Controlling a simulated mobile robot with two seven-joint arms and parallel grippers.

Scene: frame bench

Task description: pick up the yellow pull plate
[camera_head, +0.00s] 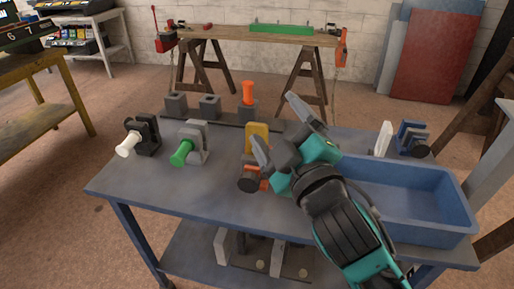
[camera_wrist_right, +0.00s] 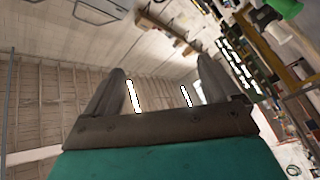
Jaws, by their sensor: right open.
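The yellow pull plate (camera_head: 257,133) stands upright on the blue bench, at the back of an orange and black piece (camera_head: 250,180). Its lower part is hidden behind my right gripper and that piece. My right gripper (camera_head: 275,124) is open, with one finger in front of the plate and the other to its right. I cannot tell whether a finger touches the plate. In the right wrist view the two spread fingers (camera_wrist_right: 163,78) have nothing between them. My left gripper is not in view.
A green-handled piece (camera_head: 193,143) and a white-handled piece (camera_head: 142,135) stand to the left. Grey blocks, one holding an orange peg (camera_head: 248,93), line the back. A blue tray (camera_head: 447,232) fills the right side. Bare bench (camera_head: 150,180) shows at front left.

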